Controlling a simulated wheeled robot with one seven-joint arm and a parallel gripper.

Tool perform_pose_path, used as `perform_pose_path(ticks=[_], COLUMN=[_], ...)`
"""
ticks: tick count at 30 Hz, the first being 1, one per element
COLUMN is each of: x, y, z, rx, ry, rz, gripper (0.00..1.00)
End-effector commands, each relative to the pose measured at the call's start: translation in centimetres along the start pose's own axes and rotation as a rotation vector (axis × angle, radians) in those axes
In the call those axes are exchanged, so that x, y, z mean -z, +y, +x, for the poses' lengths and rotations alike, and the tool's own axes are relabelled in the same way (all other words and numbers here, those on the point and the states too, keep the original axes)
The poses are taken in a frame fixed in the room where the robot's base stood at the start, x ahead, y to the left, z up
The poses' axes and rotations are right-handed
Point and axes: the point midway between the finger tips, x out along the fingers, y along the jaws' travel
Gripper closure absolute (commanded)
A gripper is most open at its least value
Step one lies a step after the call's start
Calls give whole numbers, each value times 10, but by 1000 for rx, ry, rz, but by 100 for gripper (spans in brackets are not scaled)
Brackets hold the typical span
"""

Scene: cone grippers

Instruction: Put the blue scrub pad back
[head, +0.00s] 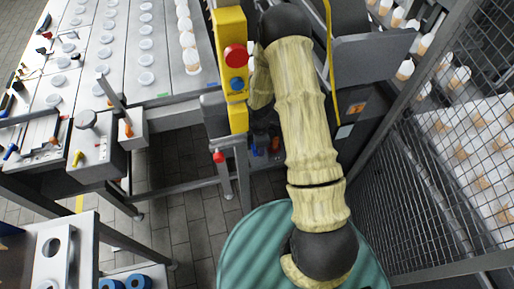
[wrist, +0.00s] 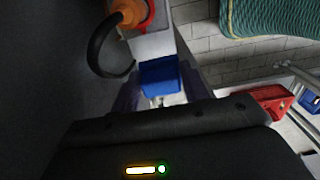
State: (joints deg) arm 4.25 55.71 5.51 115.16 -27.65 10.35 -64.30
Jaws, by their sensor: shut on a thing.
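In the wrist view a blue block-like thing (wrist: 160,77), which looks like the scrub pad, sits between the fingertips of my gripper (wrist: 158,92). My gripper is shut on it. Its lower part is hidden by the dark gripper body. A pale grey metal surface lies close behind the pad; I cannot tell whether they touch. In the head view my arm in its pale cover reaches away from me, and my gripper (head: 262,140) is partly hidden beside a yellow post. The pad is too small there to tell.
The yellow post (head: 231,55) carries a red and a blue button. A conveyor table (head: 178,92) with white cups stands at left. A wire mesh fence (head: 440,190) closes off the right. An orange connector with a black cable (wrist: 128,15) is near the pad. Tiled floor shows at lower left.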

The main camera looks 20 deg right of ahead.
Motion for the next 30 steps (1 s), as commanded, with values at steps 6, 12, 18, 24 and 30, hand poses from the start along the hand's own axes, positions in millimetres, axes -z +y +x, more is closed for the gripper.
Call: perform_pose_path(ticks=[6, 12, 18, 24, 30], x=[0, -1, -2, -2, -2], y=[1, 1, 1, 1, 1], z=[17, 31, 31, 33, 56], rx=[1, 0, 0, 0, 1], ry=[0, 0, 0, 0, 0], rz=[0, 2, 2, 3, 5], gripper=[74, 74, 74, 74, 74])
